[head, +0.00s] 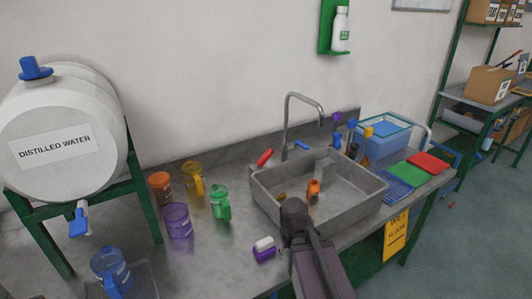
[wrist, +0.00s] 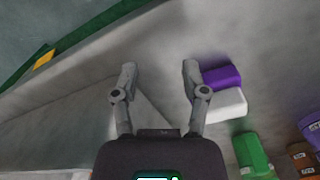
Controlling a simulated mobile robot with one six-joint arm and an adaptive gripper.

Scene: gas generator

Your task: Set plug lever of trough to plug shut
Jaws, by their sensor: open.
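The trough (head: 362,208) is a grey square sink set on the bench, with a curved tap (head: 287,115) behind it. A small orange upright piece (head: 314,188) stands inside the trough; I cannot tell for sure whether it is the plug lever. A small brownish piece (head: 281,196) shows near the trough's left inner wall, partly hidden. My gripper (wrist: 159,72) is open and empty in the wrist view, above a grey surface. In the head view my arm reaches over the trough's front left edge and hides part of it; the fingers cannot be made out there.
A purple and white block (head: 264,249) lies left of my arm, right of the fingers in the wrist view (wrist: 222,90). Green (head: 220,202), purple (head: 177,220) and yellow mugs (head: 192,178) stand further left. A blue bin (head: 385,143) stands behind right. Red (head: 265,158) and blue handles flank the tap.

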